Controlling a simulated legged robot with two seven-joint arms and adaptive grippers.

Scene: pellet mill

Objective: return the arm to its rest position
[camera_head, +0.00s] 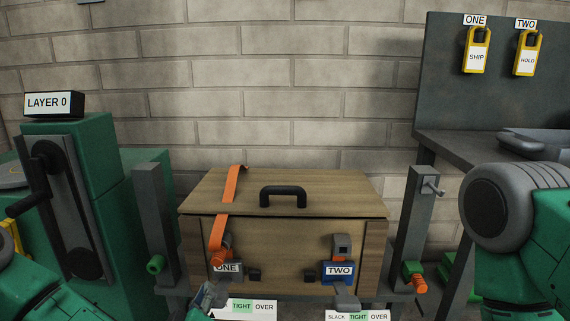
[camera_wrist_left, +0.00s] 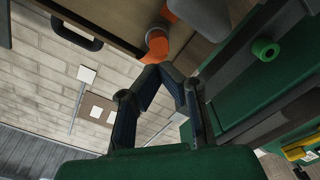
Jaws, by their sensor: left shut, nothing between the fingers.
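My left gripper (camera_head: 208,296) is low in the head view, in front of the wooden crate (camera_head: 290,243), just below the plate marked ONE (camera_head: 227,268). In the left wrist view its two dark fingers (camera_wrist_left: 168,72) come together at the tips, shut and empty. An orange part (camera_wrist_left: 157,45) shows just beyond the fingertips; I cannot tell whether they touch it. My right arm shows at the right edge of the head view, but its gripper is out of frame.
An orange strap (camera_head: 231,190) crosses the crate lid left of the black handle (camera_head: 283,192). Grey posts (camera_head: 154,215) (camera_head: 414,225) flank the crate. A green machine marked LAYER 0 (camera_head: 95,170) stands left. A dark bench (camera_head: 470,146) with two yellow tags stands right. The space above the lid is clear.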

